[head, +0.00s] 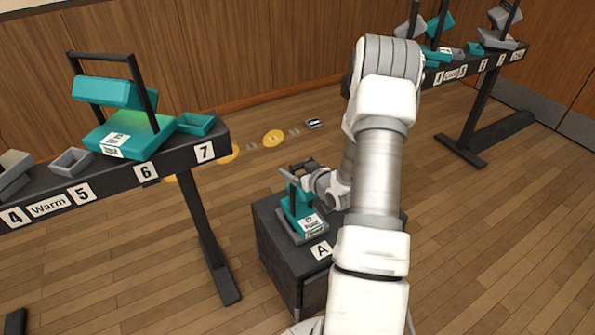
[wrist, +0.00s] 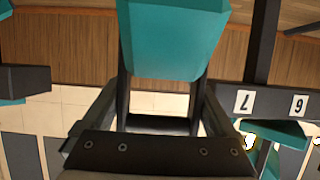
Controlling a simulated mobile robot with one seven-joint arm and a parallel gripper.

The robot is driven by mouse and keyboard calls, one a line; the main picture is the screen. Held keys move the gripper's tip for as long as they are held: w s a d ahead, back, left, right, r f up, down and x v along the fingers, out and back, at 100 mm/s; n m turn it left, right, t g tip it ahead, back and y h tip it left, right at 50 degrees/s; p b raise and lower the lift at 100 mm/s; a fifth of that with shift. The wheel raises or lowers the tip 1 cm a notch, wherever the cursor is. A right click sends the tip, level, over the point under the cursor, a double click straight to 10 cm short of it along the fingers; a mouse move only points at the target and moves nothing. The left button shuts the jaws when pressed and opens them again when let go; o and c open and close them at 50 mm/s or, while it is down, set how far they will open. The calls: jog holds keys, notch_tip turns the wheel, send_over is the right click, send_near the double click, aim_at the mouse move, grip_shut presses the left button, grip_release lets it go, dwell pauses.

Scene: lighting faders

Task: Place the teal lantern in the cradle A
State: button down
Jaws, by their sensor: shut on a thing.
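The teal lantern (head: 298,203) has a dark handle and a white label on its base. It stands upright on the dark pedestal marked A (head: 270,240), with the grey cradle A (head: 285,233) around its base. Whether the base rests fully in the cradle or slightly above it is hard to tell. My gripper (head: 303,168) is shut on the lantern's handle at the top. In the wrist view the teal lantern body (wrist: 172,40) fills the upper middle, beyond my gripper (wrist: 160,118); its base is hidden there.
A dark rack (head: 185,155) at left carries numbered places, a large teal lantern (head: 130,135), a small teal tray (head: 195,124) and grey trays. A second rack (head: 470,65) stands at the back right.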

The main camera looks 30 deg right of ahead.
jog(key=shift+r, duration=0.15)
grip_release()
jog(key=shift+f, duration=0.2)
jog(key=shift+r, duration=0.1)
jog(key=shift+s+r, duration=0.1)
jog(key=shift+r, duration=0.1)
jog(key=p+v, duration=0.2)
jog(key=v, duration=0.9)
jog(key=shift+s+p, duration=0.4)
